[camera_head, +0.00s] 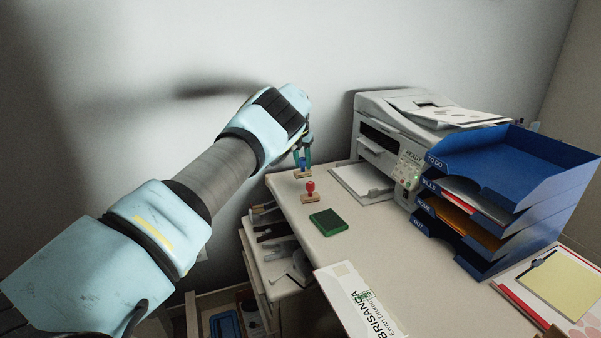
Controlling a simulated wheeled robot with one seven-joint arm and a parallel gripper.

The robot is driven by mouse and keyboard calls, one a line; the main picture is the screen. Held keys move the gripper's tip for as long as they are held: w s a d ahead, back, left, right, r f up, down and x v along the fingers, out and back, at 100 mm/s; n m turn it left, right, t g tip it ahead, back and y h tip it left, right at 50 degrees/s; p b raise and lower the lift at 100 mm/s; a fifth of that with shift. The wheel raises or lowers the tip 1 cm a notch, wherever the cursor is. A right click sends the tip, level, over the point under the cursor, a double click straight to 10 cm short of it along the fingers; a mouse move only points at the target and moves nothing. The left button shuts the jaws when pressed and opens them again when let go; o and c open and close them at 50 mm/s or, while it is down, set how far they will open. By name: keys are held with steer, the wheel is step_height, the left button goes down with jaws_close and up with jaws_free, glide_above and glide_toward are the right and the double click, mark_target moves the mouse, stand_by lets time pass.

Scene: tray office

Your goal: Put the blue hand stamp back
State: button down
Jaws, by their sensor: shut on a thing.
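The blue hand stamp (302,173) is at the far left corner of the desk, upright, with a blue handle and a wooden base. My gripper (302,161) reaches down from above and is shut on its blue handle. The stamp's base is at or very close to the desk top; I cannot tell whether it touches. A red hand stamp (310,192) stands upright just in front of it, apart from my gripper. A green stamp pad (328,222) lies on the desk nearer to me.
A printer (385,140) stands at the back, right of the stamps. Blue stacked trays (510,190) are at the right. Drawers (275,250) stand open at the desk's left side. A white envelope (355,300) lies at the front edge. The desk middle is clear.

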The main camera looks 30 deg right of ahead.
mark_target(303, 168)
steer(key=shift+s+f+p, duration=0.1)
steer(key=shift+f+p, duration=0.35)
steer(key=shift+f, duration=1.55)
steer(key=shift+f, duration=0.15)
steer(key=c, duration=0.5)
jaws_free()
steer(key=shift+d, duration=0.1)
steer(key=shift+c, duration=0.2)
